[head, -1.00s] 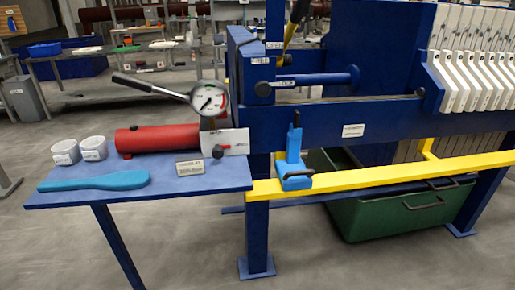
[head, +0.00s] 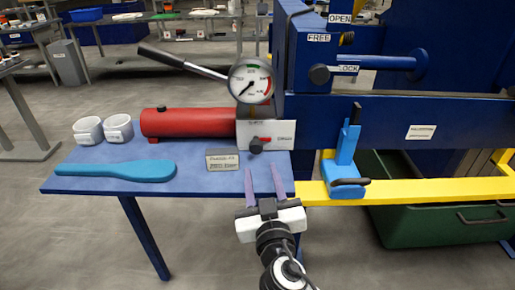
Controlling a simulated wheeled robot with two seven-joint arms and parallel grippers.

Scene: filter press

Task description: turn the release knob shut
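The release knob (head: 256,145) is small and dark with a bit of red. It sits on a white plate (head: 283,131) at the right end of the red pump cylinder (head: 185,122). The plate's lettering is too small to read. My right gripper (head: 262,169) reaches in from the bottom, white with two purple fingers. The fingers are apart with nothing between them. They point toward the knob and show just below it in the picture, not touching it. My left gripper is out of view.
A round gauge (head: 250,81) and a long black-gripped lever (head: 180,63) stand above the cylinder. A small label block (head: 222,159), a blue paddle (head: 115,171) and two white cups (head: 88,130) rest on the blue table. A blue clamp (head: 345,160) stands on the yellow rail (head: 440,188).

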